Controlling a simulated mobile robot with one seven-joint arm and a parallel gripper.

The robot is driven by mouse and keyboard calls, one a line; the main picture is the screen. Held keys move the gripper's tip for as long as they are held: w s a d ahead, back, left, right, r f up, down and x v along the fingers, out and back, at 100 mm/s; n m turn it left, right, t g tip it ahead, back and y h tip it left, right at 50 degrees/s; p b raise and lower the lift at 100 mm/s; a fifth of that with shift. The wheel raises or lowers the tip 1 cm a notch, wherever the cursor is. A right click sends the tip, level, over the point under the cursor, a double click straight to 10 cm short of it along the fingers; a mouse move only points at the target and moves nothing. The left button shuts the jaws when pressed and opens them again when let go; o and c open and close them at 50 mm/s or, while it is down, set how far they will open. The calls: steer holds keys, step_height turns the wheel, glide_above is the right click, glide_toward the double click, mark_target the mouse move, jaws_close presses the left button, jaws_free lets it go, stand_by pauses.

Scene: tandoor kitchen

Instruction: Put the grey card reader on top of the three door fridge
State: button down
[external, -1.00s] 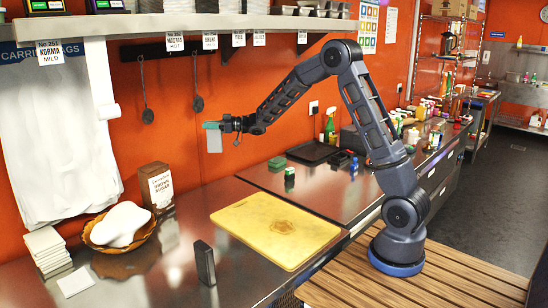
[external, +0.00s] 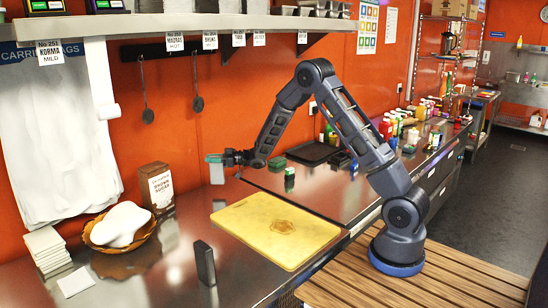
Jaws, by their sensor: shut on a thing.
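My gripper (external: 222,158) is shut on a small light grey thing (external: 217,174) that looks like the grey card reader. It hangs below the fingers, with a teal part at its top. It is above the steel counter, behind the yellow board's far left corner; the gap beneath it is hard to judge. The steel worktop (external: 318,192) to the right has door or drawer fronts (external: 436,202) below it. I cannot tell from this view whether this is the three door fridge.
A yellow board (external: 250,250) lies on the near counter. A dark upright block (external: 204,263), a brown sugar box (external: 157,187) and a basket (external: 142,237) stand left. Green items (external: 289,173), a black tray (external: 311,152) and bottles (external: 386,128) are on the right worktop.

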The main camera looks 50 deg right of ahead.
mark_target(213, 167)
steer(key=shift+f, duration=2.2)
steer(key=c, duration=1.1)
jaws_free()
